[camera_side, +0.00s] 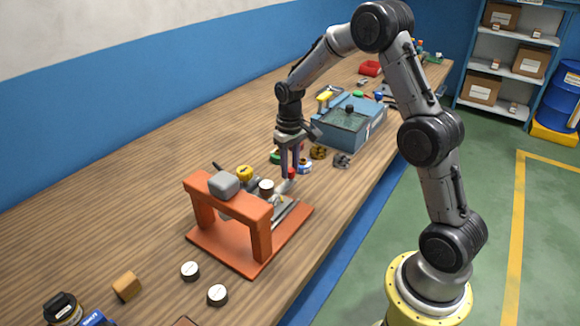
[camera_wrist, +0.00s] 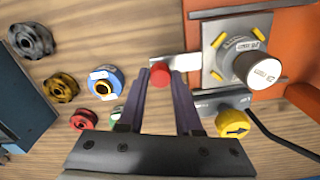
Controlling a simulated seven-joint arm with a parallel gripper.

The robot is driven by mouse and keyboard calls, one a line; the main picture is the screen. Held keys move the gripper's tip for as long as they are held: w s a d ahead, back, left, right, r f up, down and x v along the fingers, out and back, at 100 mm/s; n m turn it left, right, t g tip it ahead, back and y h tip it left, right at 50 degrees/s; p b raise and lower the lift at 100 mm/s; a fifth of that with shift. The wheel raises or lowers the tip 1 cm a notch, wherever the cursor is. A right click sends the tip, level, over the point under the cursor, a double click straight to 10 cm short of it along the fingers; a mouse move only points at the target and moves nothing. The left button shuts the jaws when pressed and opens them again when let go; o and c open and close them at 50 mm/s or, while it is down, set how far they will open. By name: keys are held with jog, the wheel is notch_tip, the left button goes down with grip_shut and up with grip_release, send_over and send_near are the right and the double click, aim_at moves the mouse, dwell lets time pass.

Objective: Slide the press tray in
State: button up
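The orange press (camera_side: 262,240) stands on the bench, a grey block (camera_side: 224,184) on top of its crossbar. The grey press tray (camera_side: 284,209) sticks out of the press on the side towards my gripper; it also shows in the wrist view (camera_wrist: 211,68). Its pale handle bar (camera_wrist: 190,66) ends in a red knob (camera_wrist: 160,73). A white-topped cylinder (camera_wrist: 262,70) stands upright on the tray. My gripper (camera_side: 290,175) points down at the handle's end. In the wrist view my fingertips (camera_wrist: 161,76) lie either side of the red knob; contact is unclear.
A yellow arrow knob (camera_wrist: 233,124) and a dark lever (camera_wrist: 280,137) are beside the tray. A blue ring part (camera_wrist: 106,82), a brass knob (camera_wrist: 61,88) and a grey knob (camera_wrist: 31,40) lie nearby. A blue-grey box (camera_side: 350,122) stands behind my gripper. Two white-topped discs (camera_side: 190,271) lie in front.

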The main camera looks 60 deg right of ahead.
aim_at(280, 189)
grip_shut()
dwell(0.9)
jog(key=a, duration=0.4)
jog(key=shift+w+a, duration=0.1)
jog(key=shift+a, duration=0.2)
jog(key=o, duration=0.8)
grip_release()
jog(key=shift+r, duration=0.1)
notch_tip(280, 189, up, 14)
jog(key=shift+f, duration=0.15)
